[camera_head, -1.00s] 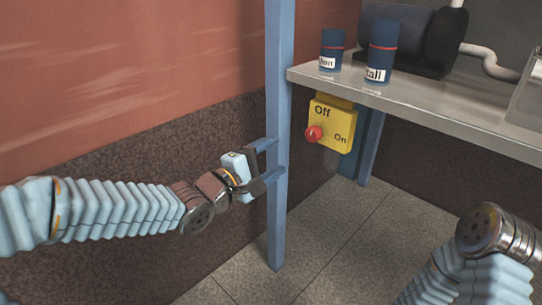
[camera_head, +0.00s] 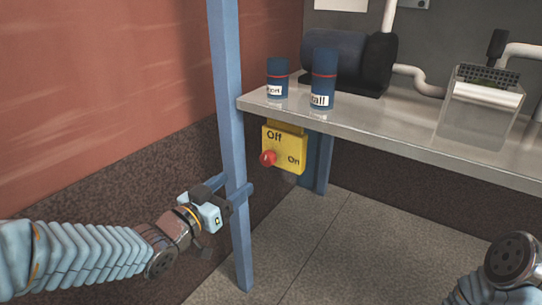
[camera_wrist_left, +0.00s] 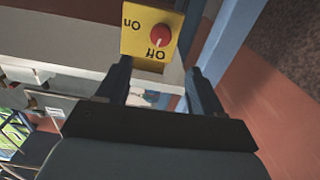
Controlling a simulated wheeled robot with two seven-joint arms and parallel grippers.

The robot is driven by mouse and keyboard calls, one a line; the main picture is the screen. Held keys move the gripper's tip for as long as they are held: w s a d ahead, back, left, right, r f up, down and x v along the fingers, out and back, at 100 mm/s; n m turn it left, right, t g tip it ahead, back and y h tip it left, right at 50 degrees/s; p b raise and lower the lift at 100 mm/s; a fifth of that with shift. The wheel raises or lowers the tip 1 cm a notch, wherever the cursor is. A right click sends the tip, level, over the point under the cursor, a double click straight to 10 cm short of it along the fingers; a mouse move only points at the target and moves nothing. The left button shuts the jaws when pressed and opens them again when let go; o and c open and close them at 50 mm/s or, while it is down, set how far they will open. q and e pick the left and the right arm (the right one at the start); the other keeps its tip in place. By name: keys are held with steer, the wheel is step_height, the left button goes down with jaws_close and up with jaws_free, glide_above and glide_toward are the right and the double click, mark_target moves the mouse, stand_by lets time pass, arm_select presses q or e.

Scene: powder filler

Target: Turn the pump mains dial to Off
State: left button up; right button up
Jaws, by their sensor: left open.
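The pump mains dial is a red knob (camera_head: 267,158) on a yellow box (camera_head: 284,150) under the bench's front left edge. "Off" is printed above the knob and "On" to its right. I cannot tell which way the knob points. My left gripper (camera_head: 232,190) is open and empty by the blue post, left of and lower than the box, apart from the knob. In the left wrist view its fingers (camera_wrist_left: 158,75) stand wide apart. The yellow box (camera_wrist_left: 131,40) and red knob (camera_wrist_left: 160,35) show beyond them, upside down. My right arm shows at lower right; its gripper is out of frame.
A blue post (camera_head: 226,110) stands close to my left gripper. The metal bench (camera_head: 400,140) carries two blue canisters (camera_head: 277,80) (camera_head: 323,85), a dark pump (camera_head: 345,60) and a clear box (camera_head: 480,105). The floor (camera_head: 350,250) below is clear.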

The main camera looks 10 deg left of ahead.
mark_target(265, 159)
arm_select(q)
steer(key=p+x, duration=0.1)
steer(key=x, duration=1.1)
steer(key=shift+w+d+p, duration=0.1)
steer(key=shift+w+p, duration=0.2)
steer(key=shift+p, duration=0.1)
arm_select(e)
steer(key=r, duration=0.1)
steer(key=a+r, duration=0.1)
steer(key=shift+s+r, duration=0.15)
steer(key=shift+r, duration=0.25)
